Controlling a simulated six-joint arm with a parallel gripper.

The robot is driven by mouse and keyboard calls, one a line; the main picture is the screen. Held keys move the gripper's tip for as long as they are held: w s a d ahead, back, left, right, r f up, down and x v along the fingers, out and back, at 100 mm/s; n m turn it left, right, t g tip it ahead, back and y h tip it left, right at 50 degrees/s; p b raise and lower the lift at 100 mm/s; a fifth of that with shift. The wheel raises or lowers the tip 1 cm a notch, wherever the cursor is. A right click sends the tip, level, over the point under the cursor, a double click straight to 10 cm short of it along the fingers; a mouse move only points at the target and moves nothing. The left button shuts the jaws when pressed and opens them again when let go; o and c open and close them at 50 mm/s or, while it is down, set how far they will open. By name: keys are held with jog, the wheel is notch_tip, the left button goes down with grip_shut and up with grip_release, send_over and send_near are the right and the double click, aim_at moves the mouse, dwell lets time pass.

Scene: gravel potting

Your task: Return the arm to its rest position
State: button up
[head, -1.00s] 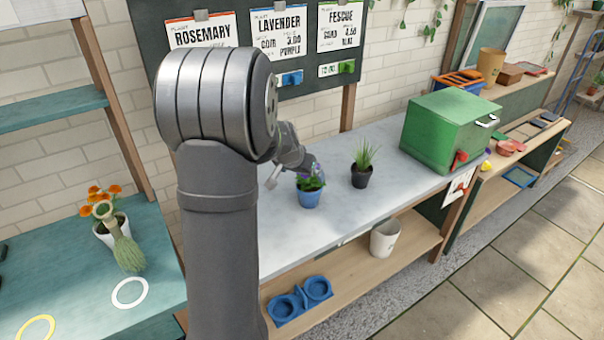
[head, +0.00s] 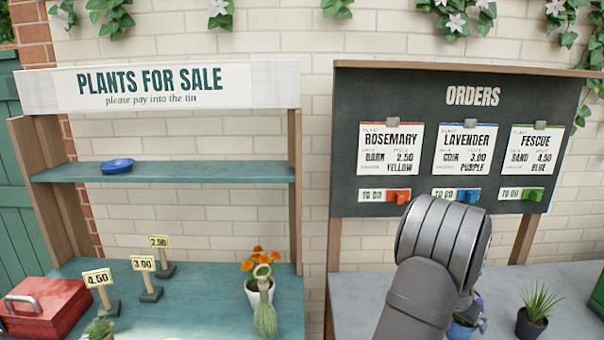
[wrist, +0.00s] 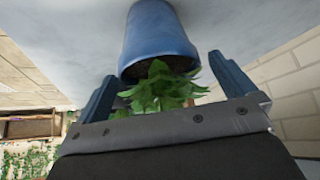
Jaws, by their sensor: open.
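My arm (head: 435,260) rises at the lower right of the head view and hides most of my gripper there. In the wrist view my gripper (wrist: 162,68) is open, with its two blue-grey fingers apart. In the head view the blue pot (head: 461,329) is partly hidden behind my arm, on the grey bench (head: 575,285).
A grassy plant in a dark pot (head: 531,323) stands to the right of the blue pot. The orders board (head: 350,125) hangs behind. On the left, the sale stand (head: 200,280) holds price signs (head: 142,263), a red box (head: 48,310) and an orange-flowered pot (head: 258,287).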

jog(key=shift+w+d+f, duration=0.15)
jog(key=shift+d+f, duration=0.15)
jog(key=shift+f, duration=0.35)
jog(key=shift+w+d+r, duration=0.1)
jog(key=shift+r, duration=1.2)
jog(key=shift+f, duration=0.1)
